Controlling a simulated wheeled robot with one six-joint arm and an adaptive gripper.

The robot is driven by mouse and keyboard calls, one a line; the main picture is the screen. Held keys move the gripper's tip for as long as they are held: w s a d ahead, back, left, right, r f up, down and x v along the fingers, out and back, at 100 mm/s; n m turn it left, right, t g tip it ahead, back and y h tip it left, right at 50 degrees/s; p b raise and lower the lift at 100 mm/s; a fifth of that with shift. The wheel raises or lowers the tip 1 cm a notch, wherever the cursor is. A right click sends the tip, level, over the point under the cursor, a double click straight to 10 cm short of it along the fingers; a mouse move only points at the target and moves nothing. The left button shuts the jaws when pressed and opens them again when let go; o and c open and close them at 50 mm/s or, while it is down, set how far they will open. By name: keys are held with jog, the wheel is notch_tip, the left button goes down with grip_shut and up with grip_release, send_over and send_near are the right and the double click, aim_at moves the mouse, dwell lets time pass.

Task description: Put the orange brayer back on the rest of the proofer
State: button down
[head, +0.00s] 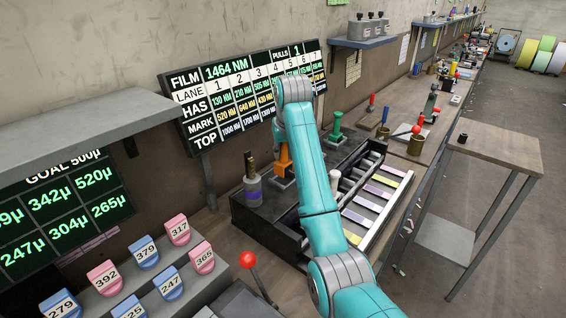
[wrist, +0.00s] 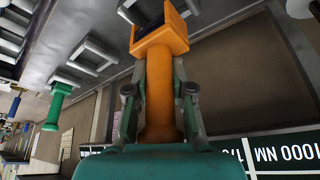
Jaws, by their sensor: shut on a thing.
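The orange brayer (wrist: 160,48) is in my gripper (wrist: 158,92), whose two fingers close on its handle in the wrist view. Its orange head meets or overlaps a grey bracket (wrist: 140,9) of the proofer; I cannot tell whether it touches. In the head view the orange brayer (head: 283,160) shows just left of my arm, over the back of the dark proofer (head: 262,222). My gripper is hidden behind my arm there. A green brayer (head: 335,128) stands upright to the right on the proofer; it also shows in the wrist view (wrist: 57,108).
A grey cylinder with a purple band (head: 252,190) stands left of the orange brayer. A lane board (head: 245,95) hangs on the wall behind. Pink and blue numbered blocks (head: 145,250) and a red-knobbed lever (head: 249,261) are at front left. Another empty bracket (wrist: 95,55) sits between the brayers.

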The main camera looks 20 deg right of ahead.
aim_at(283, 162)
jog(key=shift+f, duration=1.75)
jog(key=shift+f, duration=0.15)
jog(key=c, duration=1)
grip_release()
